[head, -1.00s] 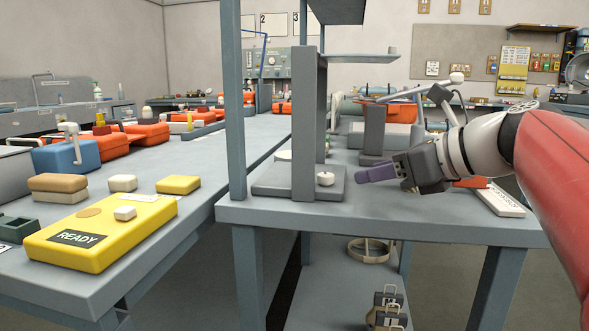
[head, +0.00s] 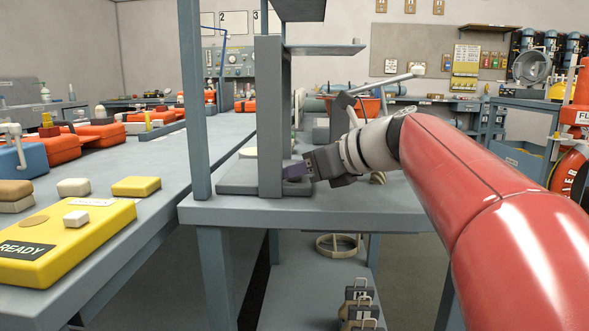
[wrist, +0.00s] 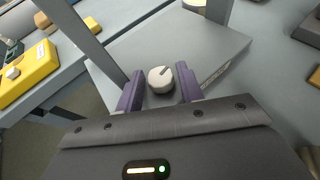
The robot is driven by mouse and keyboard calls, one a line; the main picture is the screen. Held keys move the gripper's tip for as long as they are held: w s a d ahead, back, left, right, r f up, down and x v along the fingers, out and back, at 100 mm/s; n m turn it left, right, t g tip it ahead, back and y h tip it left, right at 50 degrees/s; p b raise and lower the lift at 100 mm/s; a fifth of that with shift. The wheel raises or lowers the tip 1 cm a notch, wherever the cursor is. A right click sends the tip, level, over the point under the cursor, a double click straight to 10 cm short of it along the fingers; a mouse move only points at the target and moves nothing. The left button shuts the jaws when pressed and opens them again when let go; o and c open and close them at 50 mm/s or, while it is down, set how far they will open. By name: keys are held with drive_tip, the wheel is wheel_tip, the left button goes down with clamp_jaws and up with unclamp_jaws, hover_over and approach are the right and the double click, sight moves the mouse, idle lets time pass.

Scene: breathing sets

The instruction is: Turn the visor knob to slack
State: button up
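The knob (wrist: 155,86), white and round with a dark pointer line, stands on the grey base plate (wrist: 205,45) of an upright stand. In the wrist view it lies between the two purple fingertips of my gripper (wrist: 160,88), with gaps on both sides. My gripper is open; I cannot tell whether the fingers are down level with the knob. In the head view my gripper (head: 292,171) is over the base plate (head: 232,178), right of the stand's post (head: 269,115), and the knob is hidden there. Lettering on the plate's edge is too small to read.
The grey post and shelf (head: 325,48) rise close to my gripper. A yellow READY box (head: 70,232) lies on the left bench, with a blue box (head: 20,160) and orange cases (head: 90,133) behind. Below the table are a ring (head: 335,246) and several small dark weights.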

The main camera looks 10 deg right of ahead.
drive_tip(key=shift+c, duration=0.3)
drive_tip(key=c, duration=0.6)
drive_tip(key=shift+c, duration=0.2)
drive_tip(key=shift+r+p, duration=0.1)
drive_tip(key=shift+p, duration=0.35)
drive_tip(key=n+g+y+p, duration=0.1)
drive_tip(key=p, duration=0.1)
drive_tip(key=n+g+y+p, duration=0.1)
drive_tip(key=n+g+p, duration=0.1)
drive_tip(key=p, duration=0.1)
drive_tip(key=shift+w+d+r+y, duration=0.2)
drive_tip(key=shift+y, duration=0.2)
drive_tip(key=n+g+y+p, duration=0.1)
drive_tip(key=n+g+p, duration=0.1)
drive_tip(key=p, duration=0.2)
drive_tip(key=shift+f+n, duration=0.1)
drive_tip(key=shift+n, duration=0.2)
drive_tip(key=shift+w+f+n+g+y+p, duration=0.1)
drive_tip(key=shift+n+g+y+p, duration=0.2)
drive_tip(key=shift+g+p, duration=0.1)
drive_tip(key=shift+f, duration=0.1)
